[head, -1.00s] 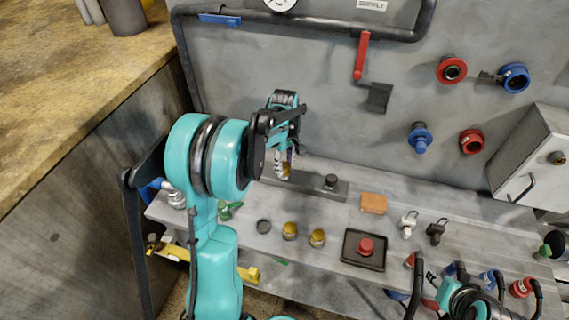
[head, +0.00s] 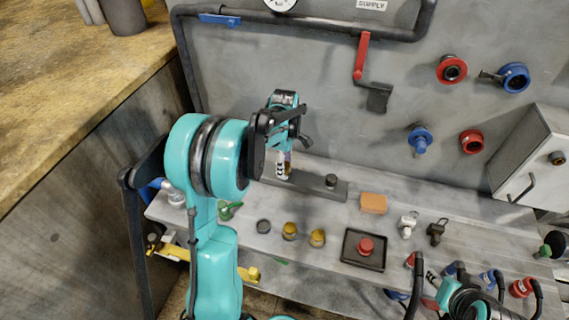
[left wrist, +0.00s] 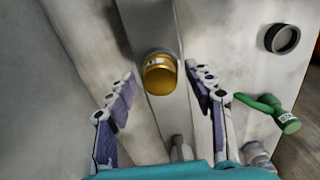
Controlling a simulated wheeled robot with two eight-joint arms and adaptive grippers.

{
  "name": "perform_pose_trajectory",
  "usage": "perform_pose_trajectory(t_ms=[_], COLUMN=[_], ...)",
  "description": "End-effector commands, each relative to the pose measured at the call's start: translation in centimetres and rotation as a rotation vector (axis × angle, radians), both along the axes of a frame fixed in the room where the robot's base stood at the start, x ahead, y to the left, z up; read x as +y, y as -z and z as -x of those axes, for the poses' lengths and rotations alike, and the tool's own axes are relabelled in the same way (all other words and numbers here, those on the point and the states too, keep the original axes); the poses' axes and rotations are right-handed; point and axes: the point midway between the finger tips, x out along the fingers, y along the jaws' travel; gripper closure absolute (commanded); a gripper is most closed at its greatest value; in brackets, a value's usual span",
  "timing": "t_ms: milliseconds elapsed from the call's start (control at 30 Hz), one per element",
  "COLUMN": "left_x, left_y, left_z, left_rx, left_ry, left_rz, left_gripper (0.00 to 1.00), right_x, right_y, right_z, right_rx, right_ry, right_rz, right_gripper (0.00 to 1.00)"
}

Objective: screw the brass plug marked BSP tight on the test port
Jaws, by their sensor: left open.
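A brass plug (left wrist: 160,76) with a small white label sits on a long grey bar (left wrist: 172,118) in the left wrist view; the marking is too small to read. My left gripper (left wrist: 161,73) is open, with one finger on each side of the plug and gaps between. In the head view my left gripper (head: 284,165) is over the left end of the bar (head: 325,192), and its fingers largely hide the plug. A dark round fitting (head: 331,181) stands farther right on the bar. My right gripper (head: 472,303) is partly visible at the lower right; its jaws are unclear.
Two more brass plugs (head: 289,231) (head: 317,238) and a dark ring (head: 263,226) are on the shelf in front. A black tray with a red button (head: 366,246), an orange block (head: 373,203) and a green valve (head: 229,210) are nearby. The upright panel stands behind.

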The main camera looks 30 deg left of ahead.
Motion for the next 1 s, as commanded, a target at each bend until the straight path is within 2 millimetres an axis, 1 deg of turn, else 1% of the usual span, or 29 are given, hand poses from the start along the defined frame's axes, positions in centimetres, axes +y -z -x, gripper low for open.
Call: perform_pose_trajectory(t_ms=[133,300,400,567,800,1000], left_x=[0.0,0.0,0.0,0.0,0.0,0.0], left_y=[0.0,-0.01,-0.01,-0.01,0.0,-0.01], left_z=[0.0,0.0,0.01,0.01,0.01,0.0], left_rx=[0.0,0.0,0.0,0.0,0.0,0.0], left_ry=[-0.095,-0.338,-0.437,-0.534,-0.855,-0.983], left_rz=[0.0,0.0,0.0,0.0,0.0,0.0], left_gripper=[0.47,0.47,0.47,0.47,0.47,0.47], right_x=[0.0,0.0,0.0,0.0,0.0,0.0], right_y=[0.0,0.01,0.01,0.03,0.04,0.04], right_z=[0.0,0.0,0.0,0.0,0.0,0.0], right_rx=[0.0,0.0,0.0,0.0,0.0,0.0], right_ry=[0.0,0.0,0.0,0.0,0.0,0.0], right_rz=[0.0,0.0,0.0,0.0,0.0,0.0], right_gripper=[0.61,0.61,0.61,0.61,0.61,0.61])
